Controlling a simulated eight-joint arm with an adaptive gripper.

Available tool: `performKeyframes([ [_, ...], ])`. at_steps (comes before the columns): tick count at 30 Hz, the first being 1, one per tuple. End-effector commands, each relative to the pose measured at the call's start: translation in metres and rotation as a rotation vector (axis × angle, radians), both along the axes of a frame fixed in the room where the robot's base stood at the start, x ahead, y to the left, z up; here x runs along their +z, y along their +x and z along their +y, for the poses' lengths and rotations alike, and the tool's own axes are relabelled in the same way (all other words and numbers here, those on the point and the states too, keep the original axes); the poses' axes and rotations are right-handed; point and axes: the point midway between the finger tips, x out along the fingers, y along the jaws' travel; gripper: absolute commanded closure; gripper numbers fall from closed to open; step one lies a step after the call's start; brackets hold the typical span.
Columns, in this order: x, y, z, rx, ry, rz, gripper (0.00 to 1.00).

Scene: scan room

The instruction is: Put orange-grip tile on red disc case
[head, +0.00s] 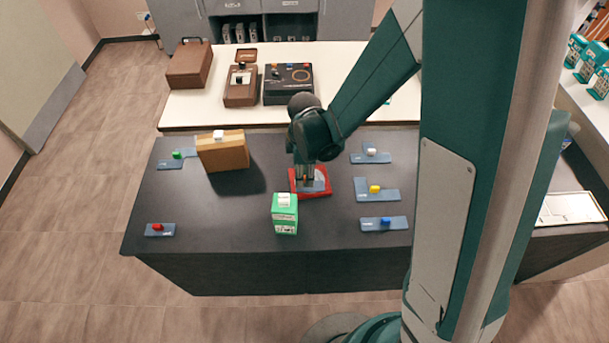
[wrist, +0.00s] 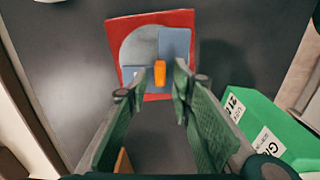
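The red disc case (head: 296,187) lies on the dark table below my gripper. In the wrist view the case (wrist: 184,19) has a round grey disc face. The blue-grey orange-grip tile (wrist: 175,45) appears to lie flat over part of that face, within the case's outline. Its upright orange grip (wrist: 160,73) is between my gripper's fingertips (wrist: 157,84), with gaps on both sides. My gripper (head: 305,175) points down over the case, open. In the head view its fingers partly hide the tile (head: 320,184).
A green box (head: 285,220) with a white grip stands close in front of the case. A tan box (head: 222,154) stands left. Tiles with yellow (head: 375,188), blue (head: 385,222) and white (head: 371,151) grips lie right; red (head: 158,227) and green (head: 177,155) lie left.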

Motion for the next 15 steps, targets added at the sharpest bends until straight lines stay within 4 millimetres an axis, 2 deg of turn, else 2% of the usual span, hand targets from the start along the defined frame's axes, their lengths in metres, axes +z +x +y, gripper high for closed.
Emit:
performKeyframes([
  [8, 0.01, 0.0, 0.0, 0.0, 0.0, 0.0, 0.76],
  [15, 0.033, -0.001, 0.0, 0.0, 0.0, 0.0, 0.76],
])
